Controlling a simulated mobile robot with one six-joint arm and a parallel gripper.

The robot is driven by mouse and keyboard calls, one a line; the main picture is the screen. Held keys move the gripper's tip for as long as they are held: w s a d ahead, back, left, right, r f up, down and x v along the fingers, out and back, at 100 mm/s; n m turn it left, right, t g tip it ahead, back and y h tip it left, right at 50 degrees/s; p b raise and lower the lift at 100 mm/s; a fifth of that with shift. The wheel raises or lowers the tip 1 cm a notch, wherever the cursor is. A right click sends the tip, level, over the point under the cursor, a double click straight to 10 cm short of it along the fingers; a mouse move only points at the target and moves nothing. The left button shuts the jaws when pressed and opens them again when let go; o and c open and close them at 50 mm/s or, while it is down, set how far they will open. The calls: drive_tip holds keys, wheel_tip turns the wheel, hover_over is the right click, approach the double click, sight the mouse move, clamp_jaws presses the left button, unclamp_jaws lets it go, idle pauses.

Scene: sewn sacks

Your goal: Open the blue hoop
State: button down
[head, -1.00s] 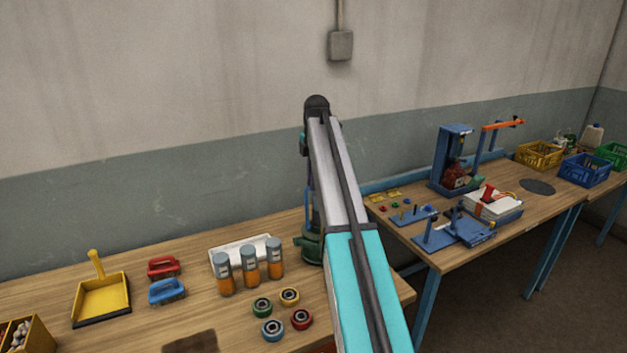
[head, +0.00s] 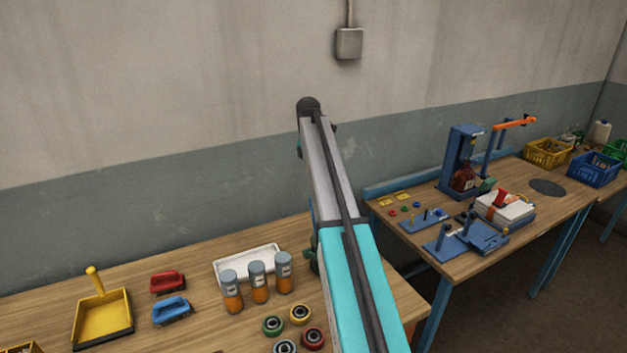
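I cannot pick out a blue hoop with certainty. On the right bench, a tall blue stand (head: 462,160) holds a dark red sack-like thing (head: 464,180) low in its front. In front of it are a low blue fixture with upright posts (head: 440,243) and a small blue plate with pegs (head: 424,220). Several small coloured pieces lie left of these, too small to make out. My arm rises through the middle of the view and bends at its top. My gripper is not in view; my own arm hides what is behind it.
The left bench holds a yellow dustpan (head: 103,318), a red handled tool (head: 168,282), a blue one (head: 171,310), orange-and-grey cylinders (head: 259,283), a white tray (head: 247,262) and several ringed wheels (head: 300,314). A yellow crate (head: 547,153) and a blue crate (head: 594,170) stand at far right.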

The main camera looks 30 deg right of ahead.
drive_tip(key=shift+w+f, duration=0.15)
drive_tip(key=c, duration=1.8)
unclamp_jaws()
